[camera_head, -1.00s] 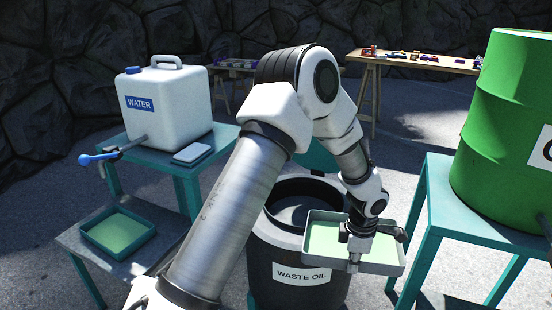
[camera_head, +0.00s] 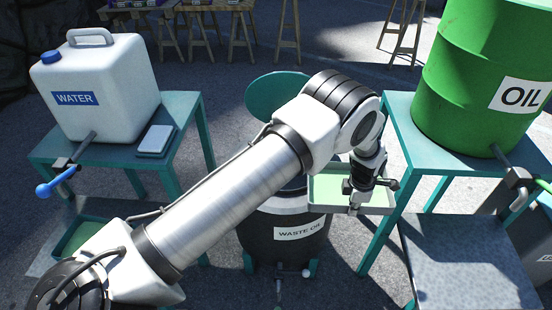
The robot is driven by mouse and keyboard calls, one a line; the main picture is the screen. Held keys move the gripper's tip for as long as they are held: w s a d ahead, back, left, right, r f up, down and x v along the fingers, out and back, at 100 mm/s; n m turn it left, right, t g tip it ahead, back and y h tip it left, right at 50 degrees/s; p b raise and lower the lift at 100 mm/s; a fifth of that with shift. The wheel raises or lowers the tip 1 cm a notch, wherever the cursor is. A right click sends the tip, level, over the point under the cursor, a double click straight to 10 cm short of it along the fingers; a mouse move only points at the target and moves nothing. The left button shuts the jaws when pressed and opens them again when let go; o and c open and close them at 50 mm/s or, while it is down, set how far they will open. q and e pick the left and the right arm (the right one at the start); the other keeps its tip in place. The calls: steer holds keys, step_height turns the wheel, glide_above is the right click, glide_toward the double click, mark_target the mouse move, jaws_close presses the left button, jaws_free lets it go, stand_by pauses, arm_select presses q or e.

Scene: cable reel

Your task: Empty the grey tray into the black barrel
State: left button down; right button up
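The grey tray (camera_head: 384,203) holds pale green liquid and looks roughly level. My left gripper (camera_head: 355,206) is shut on its near side and holds it up at the right side of the black barrel (camera_head: 258,238). The barrel is labelled WASTE OIL and stands upright. Its round teal lid (camera_head: 278,92) stands raised behind it. My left arm crosses in front and hides much of the barrel's opening. I cannot tell how far the tray reaches over the opening. My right gripper is not in view.
A white water container (camera_head: 98,85) stands on a teal table at left, above another green-filled tray (camera_head: 80,238) partly hidden by my arm. A green oil drum (camera_head: 475,75) with a tap stands on a teal table (camera_head: 400,125) close right of the held tray.

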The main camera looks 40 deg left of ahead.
mark_target(348, 199)
arm_select(q)
steer(key=shift+w+d, duration=0.1)
steer(key=shift+d, duration=0.05)
steer(key=shift+r, duration=0.15)
steer(key=p, duration=0.1)
steer(key=a+r+h+p, duration=0.1)
steer(key=p, duration=0.1)
steer(key=shift+a+r, duration=0.2)
steer(key=shift+r, duration=0.05)
steer(key=shift+a+r+h, duration=0.3)
steer(key=shift+h, duration=0.1)
steer(key=shift+a+r, duration=0.25)
steer(key=shift+a+r+h, duration=1)
steer(key=shift+r, duration=0.1)
steer(key=shift+a+r+h+b, duration=0.35)
steer(key=shift+a+b, duration=0.2)
steer(key=shift+b, duration=0.4)
steer(key=shift+a+r+h, duration=0.15)
steer(key=shift+a+h, duration=0.1)
steer(key=shift+a, duration=0.05)
steer(key=shift+a+r, duration=0.15)
steer(key=shift+r, duration=0.15)
